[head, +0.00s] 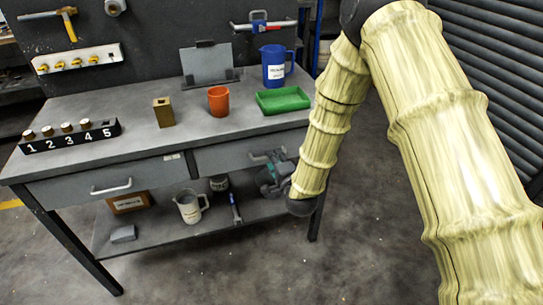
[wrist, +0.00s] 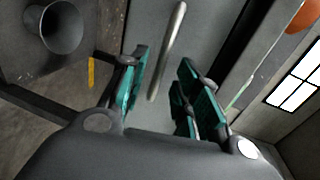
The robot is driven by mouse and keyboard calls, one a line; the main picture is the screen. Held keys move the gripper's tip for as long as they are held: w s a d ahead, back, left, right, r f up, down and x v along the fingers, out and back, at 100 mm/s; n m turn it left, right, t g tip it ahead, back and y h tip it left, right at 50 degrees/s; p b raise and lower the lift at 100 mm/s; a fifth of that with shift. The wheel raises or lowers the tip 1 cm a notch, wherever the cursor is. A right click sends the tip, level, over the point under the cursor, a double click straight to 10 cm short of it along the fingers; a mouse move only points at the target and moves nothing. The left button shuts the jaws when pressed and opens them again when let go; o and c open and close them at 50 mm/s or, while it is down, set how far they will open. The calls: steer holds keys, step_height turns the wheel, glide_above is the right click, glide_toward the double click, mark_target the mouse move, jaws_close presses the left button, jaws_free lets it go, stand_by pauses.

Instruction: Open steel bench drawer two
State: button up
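The grey steel bench (head: 75,112) has two drawers side by side under its top. The left drawer (head: 60,187) looks shut and has a bar handle (head: 112,187). The right drawer (head: 222,158) also looks shut, and its bar handle (head: 267,155) is partly covered by my gripper. My gripper (head: 270,171) is in front of that handle. In the wrist view my gripper (wrist: 164,62) is open, with its green fingers apart. The handle bar (wrist: 169,48) runs between them in the picture, with visible gaps on both sides. I cannot tell the depth between them.
On the bench top stand a numbered rack (head: 70,136), a brown block (head: 163,112), an orange cup (head: 218,101), a blue jug (head: 273,66) and a green tray (head: 283,100). The lower shelf holds a clear jug (head: 189,207) and other items. The floor in front is clear.

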steer(key=shift+x, duration=1.9)
jaws_close()
